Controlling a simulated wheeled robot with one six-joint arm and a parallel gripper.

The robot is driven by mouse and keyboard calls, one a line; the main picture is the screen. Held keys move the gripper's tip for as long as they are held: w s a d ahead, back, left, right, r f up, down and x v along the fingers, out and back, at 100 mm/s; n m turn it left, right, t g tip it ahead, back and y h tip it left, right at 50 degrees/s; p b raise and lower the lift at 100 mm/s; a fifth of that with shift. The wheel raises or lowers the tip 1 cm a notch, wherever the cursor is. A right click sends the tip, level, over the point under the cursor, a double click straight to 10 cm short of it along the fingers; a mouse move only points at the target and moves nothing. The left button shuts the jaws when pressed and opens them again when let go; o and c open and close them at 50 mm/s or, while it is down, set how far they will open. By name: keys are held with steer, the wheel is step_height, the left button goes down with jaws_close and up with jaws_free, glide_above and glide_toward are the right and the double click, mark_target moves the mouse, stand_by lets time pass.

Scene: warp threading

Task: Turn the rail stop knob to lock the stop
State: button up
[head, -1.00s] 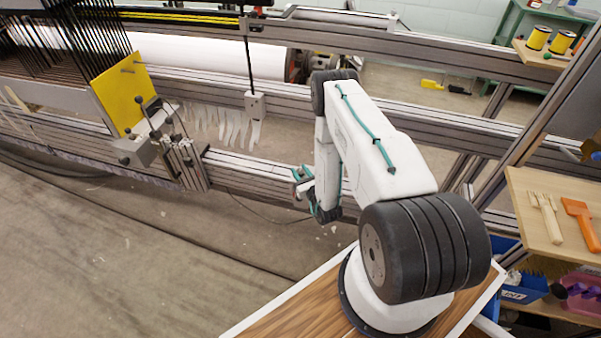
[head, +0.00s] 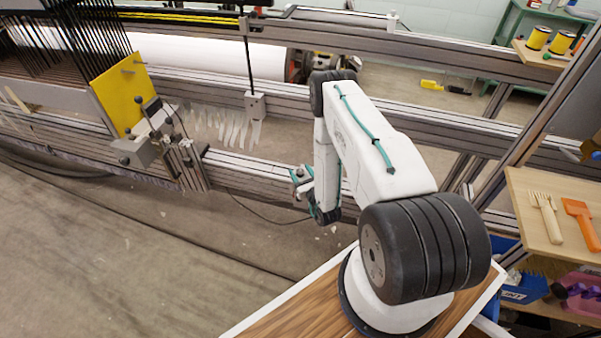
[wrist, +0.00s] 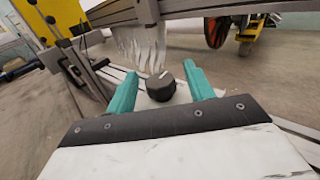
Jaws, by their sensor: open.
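The black rail stop knob (wrist: 161,87) shows in the wrist view with a pale mark on its face. It sits between my gripper's two teal fingers (wrist: 161,88) in the picture, with a gap on either side. Whether the fingertips reach around it in depth is hard to tell. My gripper is open and empty. In the head view my gripper (head: 302,182) is at the front rail (head: 245,172), near its right part. The knob cannot be made out there.
A clamp assembly with black ball handles (head: 150,138) and a yellow plate (head: 122,92) stand left along the rail. White strips (head: 228,128) hang behind it. A wooden shelf (head: 540,235) with a fork-like tool is at right. Open floor lies in front of the rail.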

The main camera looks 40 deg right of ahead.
mark_target(303, 174)
steer(key=s+a, duration=0.1)
steer(key=s, duration=0.6)
steer(key=shift+s+a, duration=0.1)
steer(key=shift+c, duration=0.2)
steer(key=d+n+y, duration=0.1)
steer(key=y, duration=0.1)
steer(key=d+n+y, duration=0.1)
steer(key=n+y, duration=0.1)
steer(key=w+d+n+y, duration=0.1)
steer(key=y, duration=0.2)
steer(key=shift+f+n, duration=0.2)
steer(key=shift+n, duration=0.1)
steer(key=x, duration=0.7)
steer(key=shift+w+a+f, duration=0.1)
steer(key=shift+a, duration=0.05)
